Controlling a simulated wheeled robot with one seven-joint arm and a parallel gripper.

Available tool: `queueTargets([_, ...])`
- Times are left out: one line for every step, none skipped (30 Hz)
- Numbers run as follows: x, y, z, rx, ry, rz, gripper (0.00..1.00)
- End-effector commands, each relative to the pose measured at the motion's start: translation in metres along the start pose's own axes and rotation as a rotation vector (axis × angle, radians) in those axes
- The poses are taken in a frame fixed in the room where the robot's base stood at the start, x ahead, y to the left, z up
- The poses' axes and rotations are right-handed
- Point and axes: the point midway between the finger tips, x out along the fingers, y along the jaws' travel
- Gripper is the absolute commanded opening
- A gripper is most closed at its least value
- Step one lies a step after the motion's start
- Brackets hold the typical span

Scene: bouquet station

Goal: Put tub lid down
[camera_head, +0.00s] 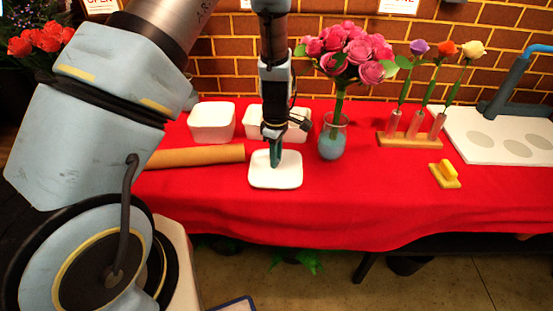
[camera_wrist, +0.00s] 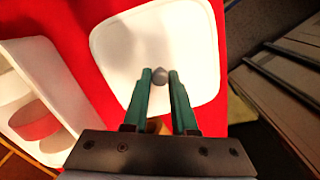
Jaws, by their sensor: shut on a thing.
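The tub lid (camera_head: 288,180) is a white square plate with rounded corners, close to the front of the red-covered table. In the wrist view the lid (camera_wrist: 180,40) shows nearly flat, with a small grey knob between the green fingertips. My gripper (camera_head: 276,164) points down at the middle of the lid and is shut on its knob. The gripper also shows in the wrist view (camera_wrist: 160,78). I cannot tell whether the lid touches the cloth. A white tub (camera_head: 212,124) stands behind the lid to the left, and a wider white container (camera_head: 256,127) stands behind my gripper, partly hidden.
A brown paper roll (camera_head: 195,156) lies left of the lid. A glass vase (camera_head: 332,140) with pink roses stands close on the right. Farther right are a wooden stand (camera_head: 410,141) with single flowers, a yellow handled block (camera_head: 444,176) and a white board (camera_head: 480,150).

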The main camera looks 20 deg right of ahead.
Motion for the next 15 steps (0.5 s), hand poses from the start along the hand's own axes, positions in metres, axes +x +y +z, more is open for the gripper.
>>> queueTargets([0.005, -0.001, 0.0, 0.0, -0.001, -0.003, 0.0])
queueTargets([0.009, -0.001, 0.0, 0.001, -0.001, -0.002, 0.0])
queueTargets([0.011, 0.0, 0.0, 0.001, -0.001, -0.001, 0.0])
queueTargets([0.013, 0.0, 0.0, 0.001, -0.001, 0.0, 0.0])
queueTargets([0.014, 0.0, 0.0, 0.001, -0.001, 0.0, 0.0])
queueTargets([0.015, 0.0, 0.0, 0.001, -0.001, 0.0, 0.0])
queueTargets([0.015, 0.0, 0.0, 0.001, -0.001, 0.001, 0.0])
queueTargets([0.015, 0.0, 0.0, 0.001, -0.001, 0.001, 0.0])
queueTargets([0.015, 0.0, 0.0, 0.001, 0.0, 0.001, 0.0])
queueTargets([0.015, 0.0, 0.0, 0.001, 0.0, 0.001, 0.0])
queueTargets([0.015, 0.0, 0.0, 0.001, 0.0, 0.001, 0.0])
queueTargets([0.015, 0.0, 0.001, 0.001, 0.0, 0.001, 0.0])
queueTargets([0.016, 0.0, 0.001, 0.001, -0.001, 0.001, 0.0])
queueTargets([0.017, 0.0, 0.001, 0.001, 0.0, 0.0, 0.0])
queueTargets([0.018, 0.0, 0.001, 0.001, -0.001, 0.0, 0.0])
